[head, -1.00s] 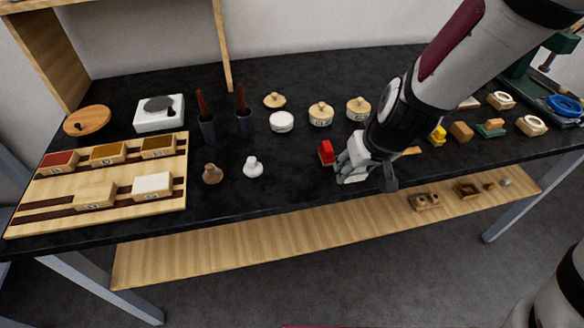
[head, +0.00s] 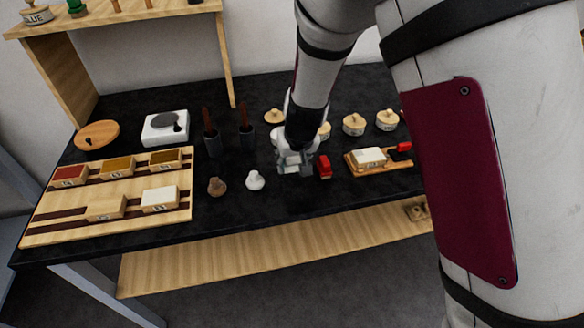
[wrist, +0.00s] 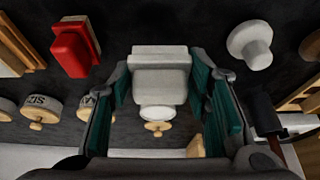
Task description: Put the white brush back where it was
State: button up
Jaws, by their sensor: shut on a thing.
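My gripper (head: 294,168) is low over the front middle of the black table, just left of a small red brush-like piece (head: 324,167). In the wrist view its two teal-padded fingers are closed on a white piece, which I take to be the white brush (wrist: 160,80). The brush lies squarely between the fingers. In the head view the gripper mostly hides it, and I cannot tell whether it touches the table. The red piece also shows at the upper left of the wrist view (wrist: 72,50).
A white knobbed piece (head: 255,180) and a brown one (head: 216,187) stand to the left. Behind are dark cups (head: 212,142) and lidded jars (head: 353,124). A wooden tray (head: 352,165) lies right, a block board (head: 120,207) left. Dark table shows between gripper and white knob.

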aim_at(293, 166)
jog(key=shift+a+f, duration=0.1)
jog(key=shift+f, duration=1.65)
jog(key=shift+w+f+b, duration=0.1)
jog(key=shift+f+b, duration=0.1)
jog(key=shift+b, duration=0.15)
jog(key=o, duration=1.1)
jog(key=shift+r, duration=0.1)
